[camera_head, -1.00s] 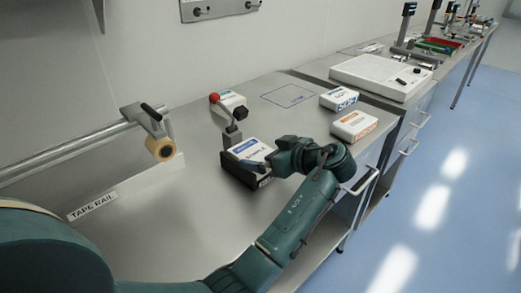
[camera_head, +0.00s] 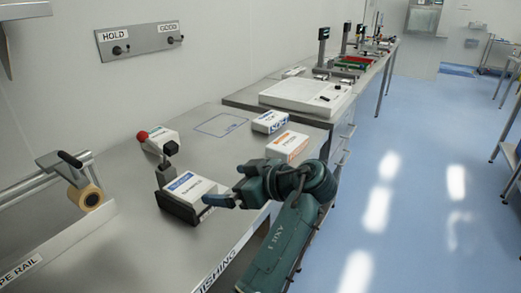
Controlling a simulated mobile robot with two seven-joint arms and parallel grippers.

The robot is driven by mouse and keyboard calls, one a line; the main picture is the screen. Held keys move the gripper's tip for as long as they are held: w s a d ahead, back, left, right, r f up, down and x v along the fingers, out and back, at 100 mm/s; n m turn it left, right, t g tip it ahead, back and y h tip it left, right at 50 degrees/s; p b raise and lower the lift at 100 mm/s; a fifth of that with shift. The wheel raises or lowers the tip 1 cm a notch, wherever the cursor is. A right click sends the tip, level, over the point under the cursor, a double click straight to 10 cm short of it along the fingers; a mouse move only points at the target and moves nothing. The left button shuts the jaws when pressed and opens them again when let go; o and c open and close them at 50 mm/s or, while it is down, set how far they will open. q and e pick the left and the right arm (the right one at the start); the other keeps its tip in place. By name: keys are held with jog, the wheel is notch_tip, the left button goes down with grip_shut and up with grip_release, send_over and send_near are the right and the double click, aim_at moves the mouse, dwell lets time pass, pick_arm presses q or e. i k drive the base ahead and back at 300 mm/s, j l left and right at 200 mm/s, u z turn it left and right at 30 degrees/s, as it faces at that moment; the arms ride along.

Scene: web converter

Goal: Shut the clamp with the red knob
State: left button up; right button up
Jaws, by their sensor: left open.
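The clamp (camera_head: 164,175) stands on a black base block (camera_head: 178,208) on the steel bench. Its red knob (camera_head: 142,135) is up at the left end of its lever, and a black tip (camera_head: 171,148) shows at the top right. The tip is raised clear of the white box with a blue label (camera_head: 190,186) that lies on the block. My left gripper (camera_head: 226,186) is open at the right of this box, with its fingers pointing left. It is apart from the red knob, and I cannot tell whether it touches the box. My right gripper is out of view.
Behind the clamp lies a white box (camera_head: 163,143). Two more boxes, blue-marked (camera_head: 270,121) and orange-marked (camera_head: 288,145), lie farther right. A tape roll (camera_head: 86,197) hangs on the rail at left. The bench left of the block is clear.

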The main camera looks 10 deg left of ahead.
aim_at(170, 148)
jog(key=k+l, duration=0.1)
jog(key=l, duration=0.35)
jog(key=k+l, duration=0.1)
jog(key=l, duration=0.4)
jog(key=k+l, duration=0.15)
jog(key=l, duration=0.3)
